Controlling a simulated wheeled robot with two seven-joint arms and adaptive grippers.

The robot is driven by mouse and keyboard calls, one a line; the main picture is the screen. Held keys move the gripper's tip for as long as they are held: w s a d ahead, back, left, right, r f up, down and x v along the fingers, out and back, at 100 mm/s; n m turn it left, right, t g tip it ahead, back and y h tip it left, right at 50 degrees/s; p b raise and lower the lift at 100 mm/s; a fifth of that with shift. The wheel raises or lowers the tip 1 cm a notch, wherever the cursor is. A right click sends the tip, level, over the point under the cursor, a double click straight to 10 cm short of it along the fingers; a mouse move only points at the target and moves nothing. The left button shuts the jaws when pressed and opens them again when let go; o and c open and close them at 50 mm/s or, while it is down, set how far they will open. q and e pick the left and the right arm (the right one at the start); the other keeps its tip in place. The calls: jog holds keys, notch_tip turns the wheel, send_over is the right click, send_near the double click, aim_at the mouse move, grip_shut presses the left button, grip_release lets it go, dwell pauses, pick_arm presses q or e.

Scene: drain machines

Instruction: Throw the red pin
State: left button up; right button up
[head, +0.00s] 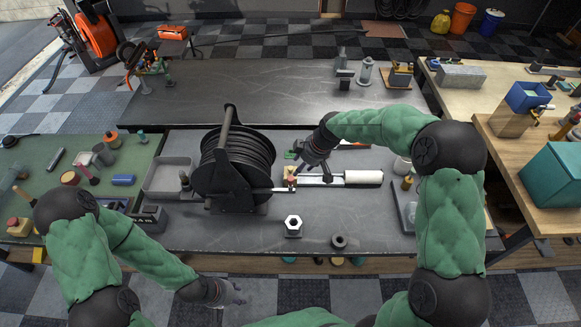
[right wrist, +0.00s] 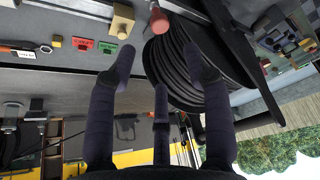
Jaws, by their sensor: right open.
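A small red-topped pin (head: 290,180) stands near the middle of the dark work table, just right of the black hose reel. A red rounded end (right wrist: 158,19) shows at the top of the right wrist view, beyond my fingers. My right gripper (head: 314,172) is open and empty, pointing down close to the pin, slightly above and right of it in the head view. Its spread fingers show in the right wrist view (right wrist: 162,75), apart from the red end. My left gripper (head: 232,292) hangs low in front of the table; its finger opening is unclear.
The hose reel (head: 235,165) stands close left of my right gripper; its black coils (right wrist: 190,70) fill the wrist view's middle. A white cylinder (head: 363,177) lies to the right. A hex nut block (head: 293,226) and a dark ring (head: 339,242) sit nearer the front edge.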

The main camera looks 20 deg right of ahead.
aim_at(291, 178)
jog(key=b+x, duration=0.1)
jog(key=x, duration=0.9)
jog(key=shift+s, duration=0.1)
grip_shut()
